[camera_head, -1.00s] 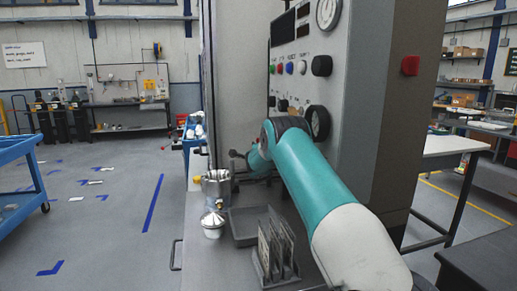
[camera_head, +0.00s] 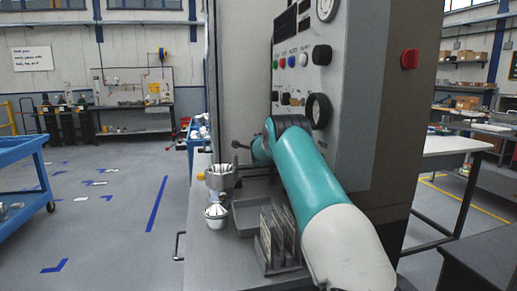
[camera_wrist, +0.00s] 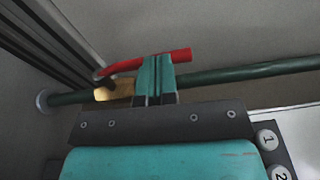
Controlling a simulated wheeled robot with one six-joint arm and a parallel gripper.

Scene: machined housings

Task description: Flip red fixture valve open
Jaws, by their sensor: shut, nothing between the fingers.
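In the wrist view, a red valve lever (camera_wrist: 181,55) runs from a brass valve body (camera_wrist: 115,91) on a dark green pipe (camera_wrist: 245,73). The lever lies close to the pipe's line, at a slight angle. My gripper (camera_wrist: 156,66) has its teal fingers together with nothing between them. The fingers overlap the lever's middle in the picture, and the lever shows on both sides of them; I cannot tell whether they touch it. The fingers also hide part of the pipe. In the head view my arm reaches into the machine bay, and the valve cannot be made out.
A grey wall and dark slotted rails (camera_wrist: 45,40) are close around the valve.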

